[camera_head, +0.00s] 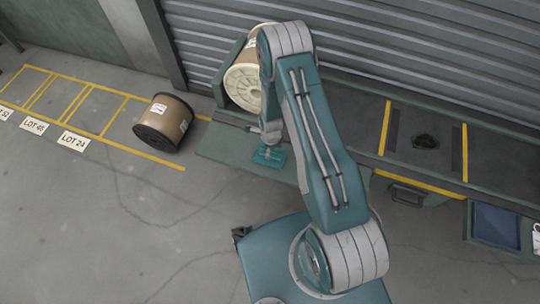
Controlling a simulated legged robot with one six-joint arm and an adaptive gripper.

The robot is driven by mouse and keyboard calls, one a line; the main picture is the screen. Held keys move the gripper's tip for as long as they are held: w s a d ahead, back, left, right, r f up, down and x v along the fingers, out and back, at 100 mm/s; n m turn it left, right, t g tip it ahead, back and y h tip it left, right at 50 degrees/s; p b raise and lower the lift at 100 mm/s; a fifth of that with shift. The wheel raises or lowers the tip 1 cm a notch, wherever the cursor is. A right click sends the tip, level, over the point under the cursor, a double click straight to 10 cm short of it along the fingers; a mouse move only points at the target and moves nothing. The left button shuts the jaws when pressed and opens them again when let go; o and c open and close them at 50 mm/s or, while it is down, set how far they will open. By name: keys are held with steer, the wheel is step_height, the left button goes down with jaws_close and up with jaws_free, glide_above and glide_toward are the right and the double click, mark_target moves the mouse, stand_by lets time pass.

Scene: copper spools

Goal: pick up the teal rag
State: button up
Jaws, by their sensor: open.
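The teal rag (273,160) appears as a small flat teal patch on the low grey-green ledge (225,147), left of my upper arm. My gripper (267,148) is small and partly hidden behind my arm. It points down directly over the rag, and its jaws are open. I cannot tell whether the fingertips touch the rag.
A large cream-flanged spool (243,85) leans just behind my gripper. A dark lump (425,141) sits on the bench at right. A blue tray (495,222) is far right.

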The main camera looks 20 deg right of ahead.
mark_target(272, 164)
steer(key=shift+w+a+f, duration=0.1)
steer(key=shift+w+f, duration=0.1)
steer(key=shift+f, duration=1.7)
steer(key=shift+s, duration=0.1)
jaws_close()
steer(key=shift+r, duration=0.3)
step_height(272, 164, up, 2)
steer(key=shift+r, duration=0.1)
steer(key=s+r, duration=0.2)
steer(key=r, duration=0.1)
steer(key=s+r, duration=0.1)
steer(key=r, duration=0.1)
steer(key=shift+s+a, duration=0.2)
steer(key=shift+s, duration=0.15)
steer(key=s+a+r, duration=0.1)
steer(key=s+r, duration=0.4)
steer(key=s, duration=0.5)
steer(key=shift+r, duration=0.15)
